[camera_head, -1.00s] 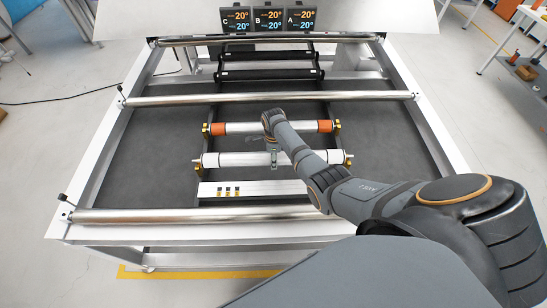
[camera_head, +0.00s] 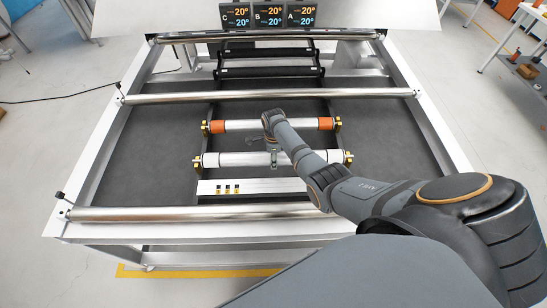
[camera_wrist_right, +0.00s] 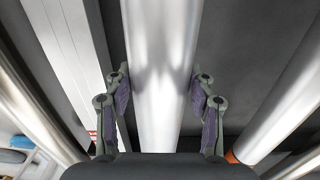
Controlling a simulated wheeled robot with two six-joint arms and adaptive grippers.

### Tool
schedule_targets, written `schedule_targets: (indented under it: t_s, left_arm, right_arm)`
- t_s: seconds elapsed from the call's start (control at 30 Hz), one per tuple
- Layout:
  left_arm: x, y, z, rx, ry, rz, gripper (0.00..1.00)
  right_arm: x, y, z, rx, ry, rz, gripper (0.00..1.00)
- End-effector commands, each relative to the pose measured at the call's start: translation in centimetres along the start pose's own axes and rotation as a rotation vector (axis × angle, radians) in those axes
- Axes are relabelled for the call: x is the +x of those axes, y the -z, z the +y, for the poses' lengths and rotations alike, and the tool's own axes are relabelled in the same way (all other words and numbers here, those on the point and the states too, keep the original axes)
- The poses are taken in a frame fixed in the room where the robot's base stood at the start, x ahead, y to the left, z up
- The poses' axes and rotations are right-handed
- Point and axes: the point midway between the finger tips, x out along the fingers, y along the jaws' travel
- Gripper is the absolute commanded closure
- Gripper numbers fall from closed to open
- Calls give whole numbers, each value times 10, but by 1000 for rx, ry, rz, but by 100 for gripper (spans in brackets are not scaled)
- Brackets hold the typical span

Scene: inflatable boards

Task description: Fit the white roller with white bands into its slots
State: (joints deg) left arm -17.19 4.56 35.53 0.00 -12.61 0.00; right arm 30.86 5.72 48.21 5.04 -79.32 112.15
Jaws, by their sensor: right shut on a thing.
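The white roller with white bands (camera_head: 235,160) lies crosswise at the front of the dark frame, its ends at the gold-coloured slot brackets (camera_head: 347,160) on either side. Whether both ends sit fully in the slots is too small to tell. My right gripper (camera_head: 274,155) is over the roller's middle, partly hidden by my arm. In the right wrist view the roller (camera_wrist_right: 160,70) runs between the two fingers of the gripper (camera_wrist_right: 160,105), which is shut on it. My left gripper is not in view.
A roller with orange bands (camera_head: 240,127) lies just behind, under my right forearm. A white bar with small yellow-marked buttons (camera_head: 255,188) is in front. Long metal rollers (camera_head: 180,215) cross the table front and middle (camera_head: 190,99). Temperature displays (camera_head: 270,18) stand at the back.

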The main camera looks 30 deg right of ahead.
Motion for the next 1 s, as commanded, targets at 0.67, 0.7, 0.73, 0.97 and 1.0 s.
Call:
schedule_targets:
  t_s: [0.67,0.7,0.73,0.97,1.0]
  left_arm:
    - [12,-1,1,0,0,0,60]
    - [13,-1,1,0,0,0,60]
    - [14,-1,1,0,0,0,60]
    - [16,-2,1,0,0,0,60]
    - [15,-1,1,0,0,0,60]
  right_arm:
    - [15,-1,-1,0,3,-1,100]
    - [16,-1,-1,0,3,-1,100]
    - [17,-1,-1,0,3,-1,100]
    - [20,-1,-1,0,3,-1,40]
    - [20,-1,-1,0,3,-1,34]
